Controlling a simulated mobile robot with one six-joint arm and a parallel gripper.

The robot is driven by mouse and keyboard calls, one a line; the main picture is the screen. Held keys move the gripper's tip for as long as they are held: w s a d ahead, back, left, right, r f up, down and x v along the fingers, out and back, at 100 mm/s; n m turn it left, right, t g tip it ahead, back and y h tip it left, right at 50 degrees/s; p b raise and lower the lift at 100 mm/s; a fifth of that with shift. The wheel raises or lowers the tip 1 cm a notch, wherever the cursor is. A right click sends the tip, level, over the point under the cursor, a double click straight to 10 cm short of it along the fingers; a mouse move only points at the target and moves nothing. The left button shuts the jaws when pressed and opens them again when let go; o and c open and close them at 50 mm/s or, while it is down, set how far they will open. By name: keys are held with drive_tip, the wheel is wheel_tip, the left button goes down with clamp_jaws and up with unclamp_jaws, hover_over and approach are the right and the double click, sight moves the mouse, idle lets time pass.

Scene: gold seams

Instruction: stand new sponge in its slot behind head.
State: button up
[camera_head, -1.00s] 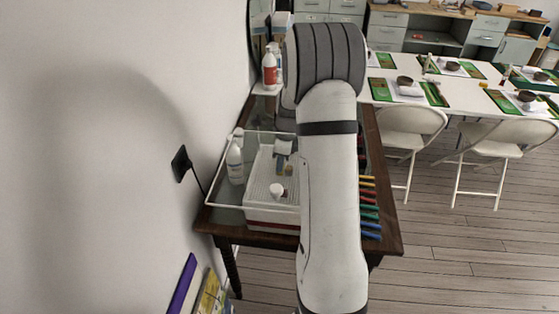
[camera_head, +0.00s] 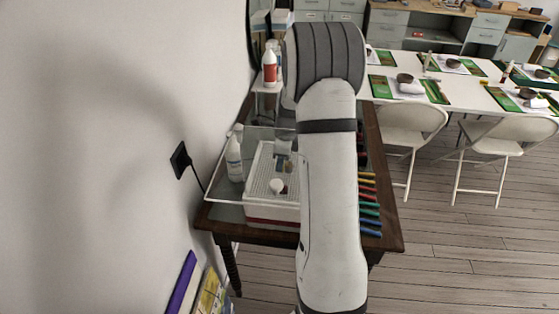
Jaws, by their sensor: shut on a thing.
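My arm reaches away from the camera and its thick end covers much of the workplace. My gripper (camera_head: 284,160) shows only in part, small and blurred, at the left edge of the arm, over the white grid-topped tray unit (camera_head: 259,190). It is shut on the new sponge, but the sponge is too small and covered to make out clearly. A small white rounded piece, perhaps the head (camera_head: 276,186), stands on the tray unit just in front of the gripper. The slot behind it cannot be made out.
A white bottle (camera_head: 235,160) stands left of the tray unit, inside a clear-walled frame. Colored-handled tools (camera_head: 369,212) line the right side of the dark wooden table (camera_head: 390,238). A red-labelled bottle (camera_head: 269,68) stands on a stand behind. The wall is close at left.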

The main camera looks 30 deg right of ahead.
drive_tip(key=o, duration=1)
drive_tip(key=shift+o, duration=0.2)
drive_tip(key=shift+r, duration=0.1)
drive_tip(key=shift+s+r+p, duration=0.1)
drive_tip(key=shift+r+p, duration=2.45)
drive_tip(key=shift+r, duration=0.9)
